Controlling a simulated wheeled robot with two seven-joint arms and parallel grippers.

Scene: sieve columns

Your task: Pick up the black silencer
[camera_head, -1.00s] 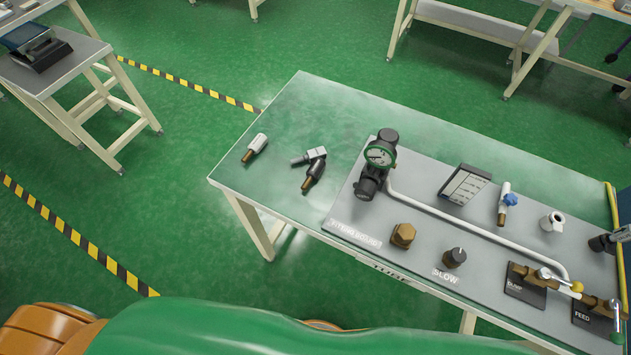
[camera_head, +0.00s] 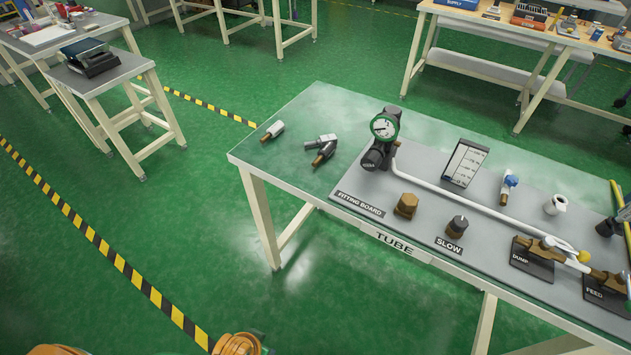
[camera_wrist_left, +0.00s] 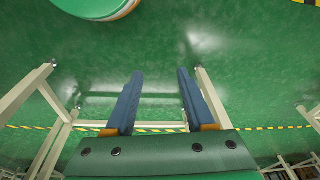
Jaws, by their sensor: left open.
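The black silencer (camera_head: 323,154) lies on the green table top, left of the grey fitting board, with its brass threaded end toward the lower left. It lies close beside a grey metal fitting (camera_head: 321,141); I cannot tell whether they touch. A white silencer (camera_head: 273,131) with a brass end lies apart, nearer the table's left corner. My left gripper (camera_wrist_left: 157,75) shows in the left wrist view with its two blue fingers apart and nothing between them. Neither gripper shows in the head view.
The fitting board (camera_head: 430,209) carries a gauge with green rim (camera_head: 384,127), a brass hex fitting (camera_head: 406,205), a black knob (camera_head: 457,226), a white tube and valves. The table top (camera_head: 290,165) is bare around the loose parts. A small side table (camera_head: 128,69) stands at left.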

